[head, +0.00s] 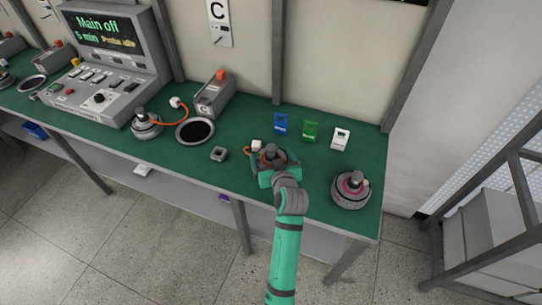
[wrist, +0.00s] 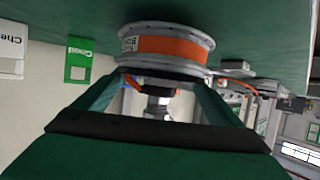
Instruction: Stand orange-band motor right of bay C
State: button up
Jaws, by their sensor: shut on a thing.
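The orange-band motor (wrist: 168,45) is a grey disc with a wide orange band around its side. It fills the top middle of the wrist view, against the green bench top, which appears inverted there. My gripper (wrist: 158,100) is shut on its shaft. In the head view my gripper (head: 270,158) is over the bench, right of the bay C sign (head: 219,22), and hides most of this motor. Its orange cable with a white plug (head: 253,146) shows at the left. I cannot tell whether the motor touches the bench.
A pink-band motor (head: 351,188) stands at right. Blue (head: 281,123), green (head: 311,131) and white (head: 340,138) cards stand behind my gripper. To the left are a small grey block (head: 218,153), a dark round pad (head: 195,131) and another motor (head: 146,123) with an orange cable.

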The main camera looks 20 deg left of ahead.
jog(key=shift+f, duration=0.45)
dwell(0.6)
jog(key=o, duration=1.9)
jog(key=shift+c, duration=0.2)
jog(key=shift+f, duration=0.3)
jog(key=v, duration=1.1)
jog(key=shift+r, duration=0.2)
jog(key=shift+w, duration=0.1)
